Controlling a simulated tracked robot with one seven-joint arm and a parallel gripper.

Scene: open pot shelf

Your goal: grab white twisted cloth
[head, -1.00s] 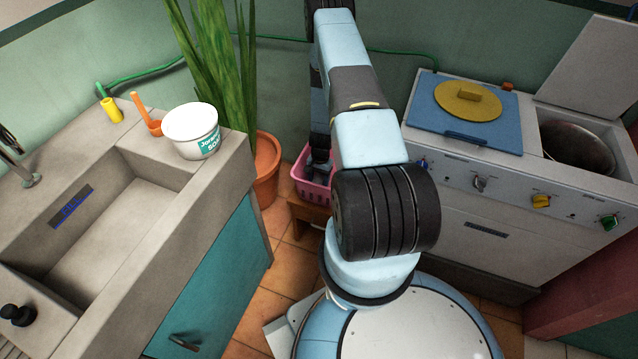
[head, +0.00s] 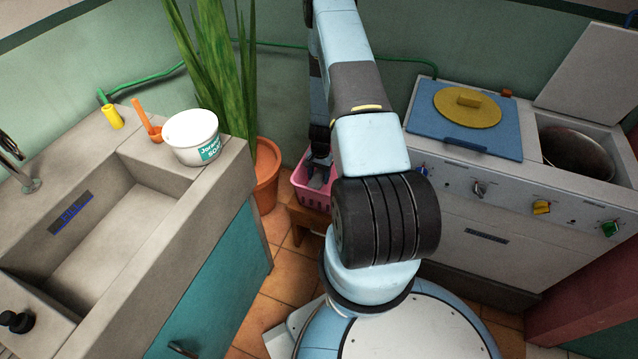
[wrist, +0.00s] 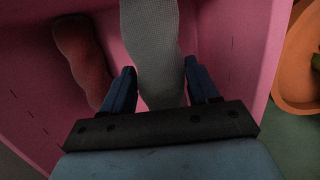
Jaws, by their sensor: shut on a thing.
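The white twisted cloth (wrist: 152,45) lies between the fingers of my gripper (wrist: 160,85) in the wrist view. The fingers are closed on its sides, inside the pink basket (wrist: 235,60). The cloth looks greyish and woven, and its lower end runs down to the gripper's palm. In the head view my gripper (head: 318,168) reaches down into the pink basket (head: 311,196), and my arm hides part of it. I cannot make out the cloth clearly there.
A red cloth-like roll (wrist: 82,55) lies in the basket, left of my gripper. The basket stands on a small wooden stool (head: 303,213). A plant in an orange pot (head: 266,175) stands close on the left, and the stove (head: 480,190) is on the right.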

